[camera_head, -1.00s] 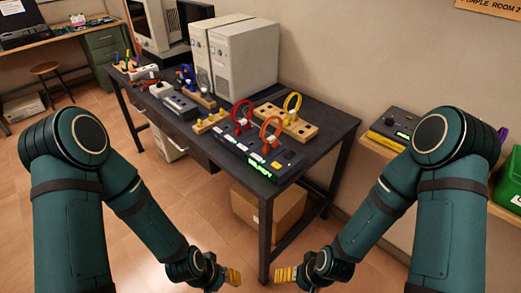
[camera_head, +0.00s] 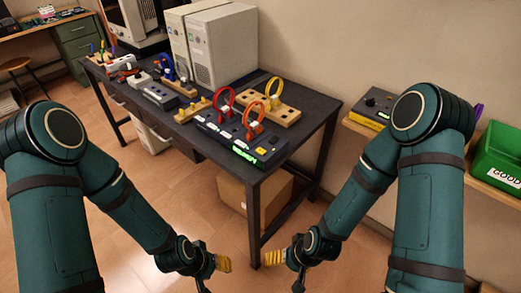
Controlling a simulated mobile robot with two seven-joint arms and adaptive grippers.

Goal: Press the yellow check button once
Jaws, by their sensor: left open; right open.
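A dark blue box (camera_head: 235,138) with a lit green display sits at the near corner of the dark table (camera_head: 318,104). A small yellow patch (camera_head: 262,151), which looks like a button, is on its top near the right end. A red loop (camera_head: 226,98) and an orange loop (camera_head: 253,112) stand on the box. My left gripper (camera_head: 214,271) is open and empty, low in front of the table, well away from the box. My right gripper (camera_head: 285,268) is open and empty, to its right, also below table height. No label on the yellow patch is readable.
A wooden block with a yellow loop (camera_head: 274,92) stands behind the box. Beige computer cases (camera_head: 222,48) stand further back. A cardboard box (camera_head: 232,190) is under the table. A right-hand shelf holds a dark and yellow device (camera_head: 374,101) and a green bin (camera_head: 497,153).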

